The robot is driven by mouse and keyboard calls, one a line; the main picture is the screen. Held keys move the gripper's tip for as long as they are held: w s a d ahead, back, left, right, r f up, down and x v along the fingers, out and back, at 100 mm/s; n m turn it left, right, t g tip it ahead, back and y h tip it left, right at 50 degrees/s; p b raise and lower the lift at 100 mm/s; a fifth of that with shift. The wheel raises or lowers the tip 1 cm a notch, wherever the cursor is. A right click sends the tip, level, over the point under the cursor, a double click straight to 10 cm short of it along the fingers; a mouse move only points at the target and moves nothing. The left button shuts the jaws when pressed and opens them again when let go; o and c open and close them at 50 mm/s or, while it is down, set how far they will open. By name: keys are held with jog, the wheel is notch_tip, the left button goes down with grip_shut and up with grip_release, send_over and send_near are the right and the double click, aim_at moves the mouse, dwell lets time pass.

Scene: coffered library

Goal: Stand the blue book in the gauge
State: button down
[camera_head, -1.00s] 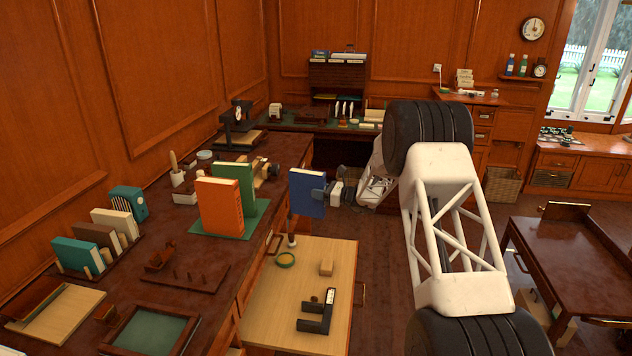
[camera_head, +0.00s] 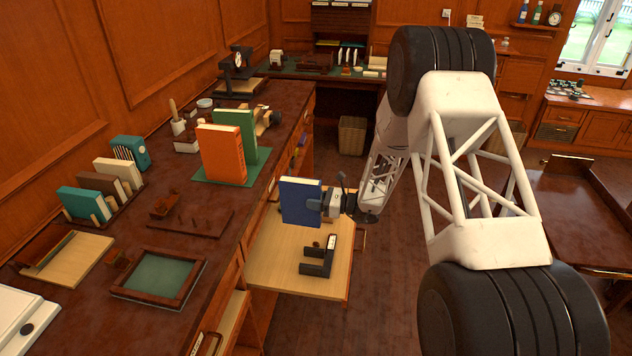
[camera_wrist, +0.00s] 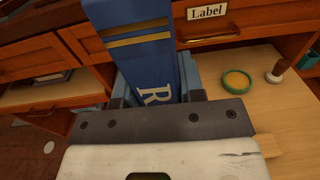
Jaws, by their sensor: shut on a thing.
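The blue book (camera_head: 298,203) is upright in my gripper (camera_head: 320,205), held by its right edge above the pale pull-out board. In the wrist view the blue book (camera_wrist: 138,50) shows gold bands and a white letter, with my gripper (camera_wrist: 153,88) shut on it. A dark U-shaped holder with a white marked strip, which looks like the gauge (camera_head: 318,262), sits on the board, in front of and below the book. The gauge looks empty and the book is apart from it. The gauge does not show in the wrist view.
An orange book (camera_head: 222,155) and a green book (camera_head: 236,128) stand on the desk to the left. The pull-out board (camera_head: 270,272) is bare left of the gauge. A green-rimmed dish (camera_wrist: 237,80) and a wooden-handled stamp (camera_wrist: 278,70) are on the board.

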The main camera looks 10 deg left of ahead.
jog(key=s+d+f, duration=0.1)
jog(key=s+f, duration=0.1)
jog(key=s, duration=0.6)
jog(key=shift+g, duration=0.3)
jog(key=shift+s, duration=0.1)
jog(key=shift+f, duration=4.5)
dwell(2.3)
